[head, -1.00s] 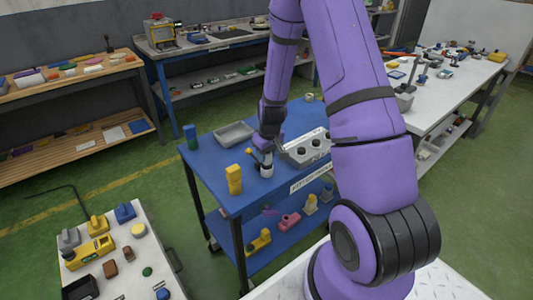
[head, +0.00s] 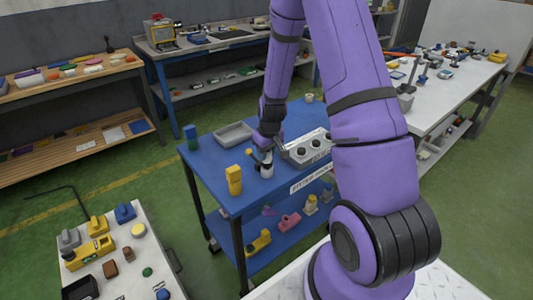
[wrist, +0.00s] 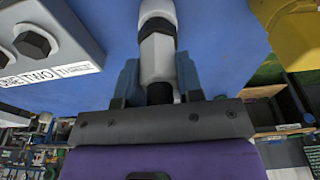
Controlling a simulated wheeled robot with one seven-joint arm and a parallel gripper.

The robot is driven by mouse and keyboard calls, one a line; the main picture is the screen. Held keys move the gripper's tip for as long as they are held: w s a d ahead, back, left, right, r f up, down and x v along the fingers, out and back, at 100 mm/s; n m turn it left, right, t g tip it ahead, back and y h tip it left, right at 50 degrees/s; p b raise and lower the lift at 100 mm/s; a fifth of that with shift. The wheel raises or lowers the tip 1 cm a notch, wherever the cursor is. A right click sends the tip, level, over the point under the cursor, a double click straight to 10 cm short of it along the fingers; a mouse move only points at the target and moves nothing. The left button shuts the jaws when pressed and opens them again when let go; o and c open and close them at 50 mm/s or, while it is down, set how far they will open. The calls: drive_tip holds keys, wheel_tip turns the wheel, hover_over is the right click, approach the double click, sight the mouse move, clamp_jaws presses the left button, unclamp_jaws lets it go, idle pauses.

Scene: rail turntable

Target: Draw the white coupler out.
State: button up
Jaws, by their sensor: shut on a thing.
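The white coupler (wrist: 158,52) has a dark band around it and a dark end near my gripper. My gripper (wrist: 158,85) is shut on it, with one finger on each side, in the wrist view. In the head view my gripper (head: 264,152) is over the blue cart, and a white upright piece (head: 267,171) shows just below it. A grey panel (wrist: 45,45) with dark hexagonal knobs and a label reading ONE, TWO, THREE stands to the left in the wrist view. What the coupler's far end sits in is hidden.
On the blue cart (head: 215,160) stand a yellow block (head: 234,180), a grey tray (head: 234,134) and a blue-green block (head: 191,137). The grey panel (head: 305,148) is close beside my gripper. A white table (head: 140,265) with several small parts is at the lower left.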

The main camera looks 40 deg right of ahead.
drive_tip(key=shift+r, duration=0.25)
idle(0.3)
drive_tip(key=shift+r, duration=3)
drive_tip(key=shift+r, duration=0.1)
drive_tip(key=shift+r, duration=2.4)
